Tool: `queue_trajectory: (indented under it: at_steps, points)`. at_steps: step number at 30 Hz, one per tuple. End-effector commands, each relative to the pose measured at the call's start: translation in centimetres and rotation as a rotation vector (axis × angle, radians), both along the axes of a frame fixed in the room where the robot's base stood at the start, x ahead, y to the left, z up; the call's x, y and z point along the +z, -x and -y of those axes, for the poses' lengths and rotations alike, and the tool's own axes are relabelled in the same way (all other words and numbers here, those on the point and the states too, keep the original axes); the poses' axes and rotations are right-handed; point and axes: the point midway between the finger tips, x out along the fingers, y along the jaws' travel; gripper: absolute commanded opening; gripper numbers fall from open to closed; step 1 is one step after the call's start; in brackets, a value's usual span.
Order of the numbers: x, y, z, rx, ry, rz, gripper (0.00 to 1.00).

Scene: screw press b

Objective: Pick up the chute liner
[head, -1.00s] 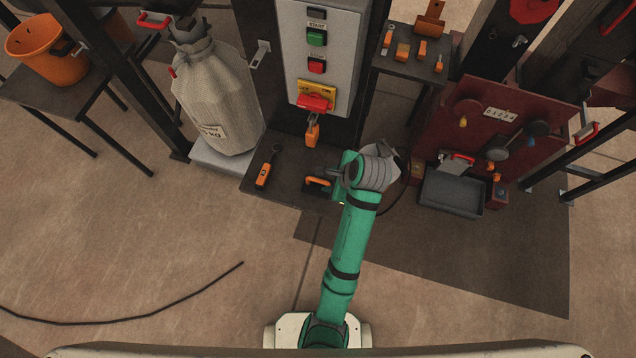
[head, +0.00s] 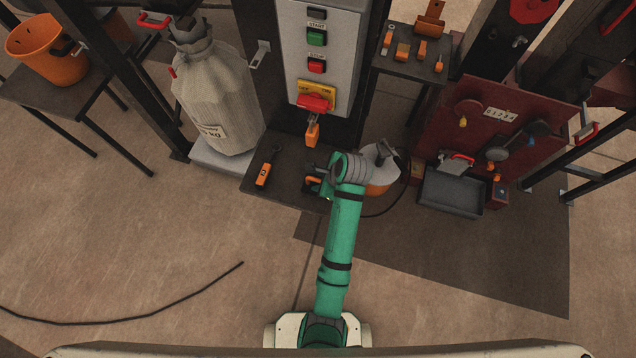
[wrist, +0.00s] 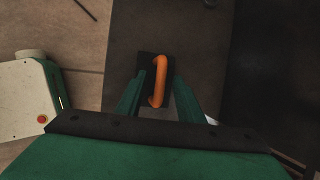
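A dark plate with an orange loop handle, which I take to be the chute liner (wrist: 159,78), lies on the dark low table. In the head view its orange handle (head: 312,183) shows just left of my wrist, and the rest is mostly covered by my arm. My gripper (wrist: 157,104) is above it, with its two green fingers apart on either side of the handle. Gaps show between the handle and both fingers, so it is open and empty. I cannot tell how far the fingertips are above the plate.
An orange-handled tool (head: 265,168) lies left on the low table (head: 290,160). An orange padlock-like tag (head: 312,134) hangs below the control box (head: 320,60). A white-and-orange bucket (head: 382,180) stands right of my arm. A full sack (head: 215,95) stands left, a grey bin (head: 452,193) right.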

Motion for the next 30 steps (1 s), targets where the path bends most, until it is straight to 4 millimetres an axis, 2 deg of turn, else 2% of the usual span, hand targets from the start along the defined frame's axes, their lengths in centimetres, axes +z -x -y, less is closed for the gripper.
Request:
queue_trajectory:
  at_steps: [4, 11, 12, 16, 26, 30]
  points:
    - [-1.1, -0.3, -0.4, 0.0, 0.0, -0.001, 0.34]
    - [-1.2, -0.4, -0.4, 0.0, 0.0, 0.0, 0.34]
    - [-1.2, -0.4, -0.4, 0.0, 0.0, 0.0, 0.29]
    - [-1.2, -0.4, -0.4, 0.0, 0.0, 0.0, 0.0]
    - [-1.0, -0.4, -0.4, 0.0, 0.0, 0.002, 0.0]
    - [0.3, -0.5, -0.4, 0.001, 0.001, 0.005, 0.0]
